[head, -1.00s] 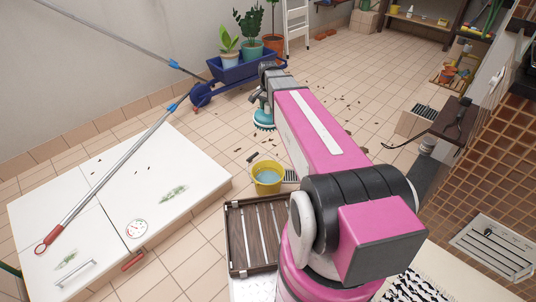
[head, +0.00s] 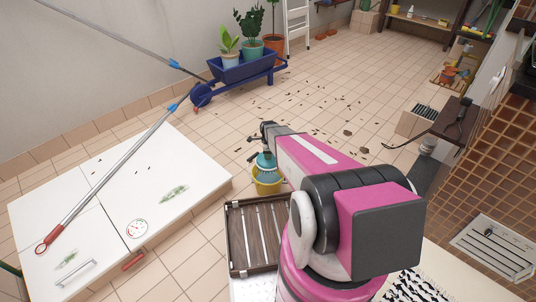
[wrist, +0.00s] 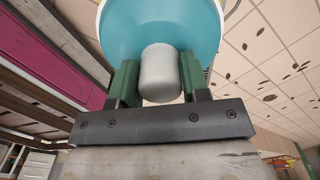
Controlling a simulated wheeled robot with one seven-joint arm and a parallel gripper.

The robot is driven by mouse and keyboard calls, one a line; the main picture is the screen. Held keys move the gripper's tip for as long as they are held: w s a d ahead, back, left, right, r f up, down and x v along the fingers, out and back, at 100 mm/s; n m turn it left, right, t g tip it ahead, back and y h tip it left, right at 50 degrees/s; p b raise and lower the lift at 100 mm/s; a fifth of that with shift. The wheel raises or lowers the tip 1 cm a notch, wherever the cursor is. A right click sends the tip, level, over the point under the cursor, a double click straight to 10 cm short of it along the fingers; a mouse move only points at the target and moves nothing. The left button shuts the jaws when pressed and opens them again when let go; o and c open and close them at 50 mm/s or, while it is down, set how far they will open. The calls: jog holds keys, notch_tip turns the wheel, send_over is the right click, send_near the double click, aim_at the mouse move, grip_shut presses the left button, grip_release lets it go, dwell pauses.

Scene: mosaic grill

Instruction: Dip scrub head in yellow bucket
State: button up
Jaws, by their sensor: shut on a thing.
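The yellow bucket (head: 267,184) stands on the tiled floor in the middle of the head view. The teal scrub head (head: 264,162) is at the bucket's mouth, in front of part of its rim; how deep it sits inside I cannot tell. My gripper (head: 256,146) is above the bucket. In the wrist view my gripper (wrist: 158,78) has its green fingers shut on the scrub head's grey handle (wrist: 160,74). The teal body of the scrub head (wrist: 160,28) fills the top of that view. The bucket's water is hidden in the head view.
A dark slatted wooden crate (head: 252,238) stands just in front of the bucket. A white grill cabinet (head: 120,195) is at left. A blue wheelbarrow planter (head: 240,70) stands behind. The floor beyond is open, scattered with dry leaves.

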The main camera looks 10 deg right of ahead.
notch_tip(320, 180, down, 15)
dwell(1.4)
jog(key=shift+f, duration=0.1)
dwell(1.0)
jog(key=shift+r, duration=7.1)
jog(key=shift+r, duration=0.15)
